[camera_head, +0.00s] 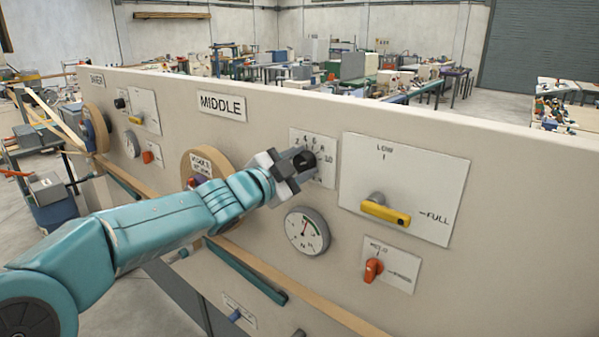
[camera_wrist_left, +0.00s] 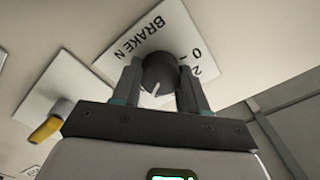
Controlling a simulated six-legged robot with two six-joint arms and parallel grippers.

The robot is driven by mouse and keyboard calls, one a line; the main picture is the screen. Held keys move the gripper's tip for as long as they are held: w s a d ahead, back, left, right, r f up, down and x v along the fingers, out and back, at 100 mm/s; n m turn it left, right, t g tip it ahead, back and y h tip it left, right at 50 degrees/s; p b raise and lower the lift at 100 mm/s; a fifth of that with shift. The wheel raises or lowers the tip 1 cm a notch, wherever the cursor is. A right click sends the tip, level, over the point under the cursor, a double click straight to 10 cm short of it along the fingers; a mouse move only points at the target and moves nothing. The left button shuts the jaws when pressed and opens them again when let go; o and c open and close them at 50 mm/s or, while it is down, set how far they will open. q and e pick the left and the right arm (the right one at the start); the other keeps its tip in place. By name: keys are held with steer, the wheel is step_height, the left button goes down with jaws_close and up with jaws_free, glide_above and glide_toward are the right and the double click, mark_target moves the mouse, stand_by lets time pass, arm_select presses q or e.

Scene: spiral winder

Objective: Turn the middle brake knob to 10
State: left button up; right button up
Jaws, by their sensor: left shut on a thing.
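The middle brake knob (camera_head: 305,160) is a round black knob on a white plate (camera_head: 325,172) with printed numbers up to 10. It stands right of the MIDDLE sign (camera_head: 222,104). My left gripper (camera_head: 292,165) is shut on the knob. In the left wrist view the knob (camera_wrist_left: 160,72) sits between the two fingers of the gripper (camera_wrist_left: 158,88), one on each side. A white pointer line on the knob points toward the gripper's body there. Which number it marks cannot be told. My right gripper is not in view.
Right of the knob is a plate with a yellow lever (camera_head: 386,211). Below it are a round gauge (camera_head: 307,231) and a red-orange knob (camera_head: 373,270). A round wooden-rimmed disc (camera_head: 188,160) sits left, behind my arm. The panel's upper face is clear.

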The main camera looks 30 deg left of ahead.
arm_select(q)
steer(key=shift+f+m+b, duration=0.1)
steer(key=shift+m+b, duration=0.35)
steer(key=shift+m, duration=0.75)
steer(key=o, duration=1.1)
steer(key=shift+c, duration=0.2)
steer(key=shift+s, duration=0.1)
steer(key=s+a, duration=0.1)
steer(key=s, duration=1.5)
steer(key=shift+s+a, duration=0.1)
